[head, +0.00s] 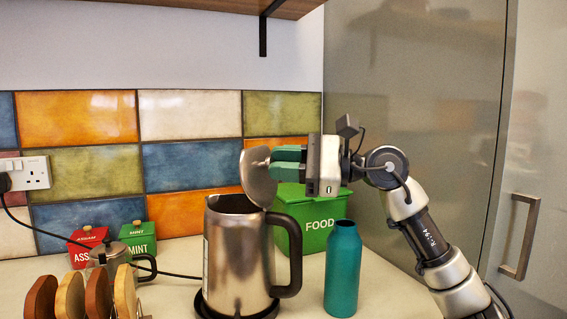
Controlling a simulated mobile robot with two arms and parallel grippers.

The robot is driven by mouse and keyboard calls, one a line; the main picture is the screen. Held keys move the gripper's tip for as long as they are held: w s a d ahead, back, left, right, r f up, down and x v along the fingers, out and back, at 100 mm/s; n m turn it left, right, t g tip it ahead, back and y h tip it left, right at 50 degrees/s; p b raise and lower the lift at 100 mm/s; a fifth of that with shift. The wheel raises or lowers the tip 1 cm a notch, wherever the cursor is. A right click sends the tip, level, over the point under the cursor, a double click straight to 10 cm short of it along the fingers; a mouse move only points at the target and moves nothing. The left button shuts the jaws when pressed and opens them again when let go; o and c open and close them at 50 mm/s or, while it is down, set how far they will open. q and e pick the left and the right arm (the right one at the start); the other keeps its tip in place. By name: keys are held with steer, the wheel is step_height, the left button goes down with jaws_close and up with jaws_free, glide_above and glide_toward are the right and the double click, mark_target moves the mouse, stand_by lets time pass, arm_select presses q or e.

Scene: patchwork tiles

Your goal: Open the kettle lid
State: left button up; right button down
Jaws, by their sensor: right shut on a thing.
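A steel kettle (238,262) with a black handle stands upright on a dark base on the counter. Its round metal lid (257,178) stands tilted up, nearly vertical, above the kettle's rim. My right gripper (271,158) comes in from the right with green fingers and is shut on the lid near its upper edge. The fingertips are partly hidden at the lid. My left gripper is not in the head view.
A teal bottle (342,270) stands close right of the kettle, with a green FOOD box (312,222) behind it. Red (84,247) and green (138,238) tins, a small metal pot (110,257) and a rack of wooden boards (84,300) stand left. A shelf (235,7) hangs above.

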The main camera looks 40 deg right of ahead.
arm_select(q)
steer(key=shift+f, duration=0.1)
arm_select(e)
steer(key=shift+w+a+f, duration=0.1)
steer(key=shift+w+f, duration=0.05)
steer(key=shift+f, duration=0.3)
steer(key=c, duration=1.3)
jaws_free()
steer(key=o, duration=0.4)
steer(key=shift+w+d, duration=0.15)
steer(key=shift+d, duration=0.05)
steer(key=shift+c, duration=0.2)
steer(key=shift+r, duration=0.15)
steer(key=shift+s, duration=0.2)
steer(key=shift+s+d, duration=0.1)
steer(key=shift+d, duration=0.05)
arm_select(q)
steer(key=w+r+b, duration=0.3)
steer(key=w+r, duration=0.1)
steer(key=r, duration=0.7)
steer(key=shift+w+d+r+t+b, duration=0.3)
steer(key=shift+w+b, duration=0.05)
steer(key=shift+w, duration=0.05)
arm_select(e)
steer(key=v, duration=1)
steer(key=shift+d, duration=0.15)
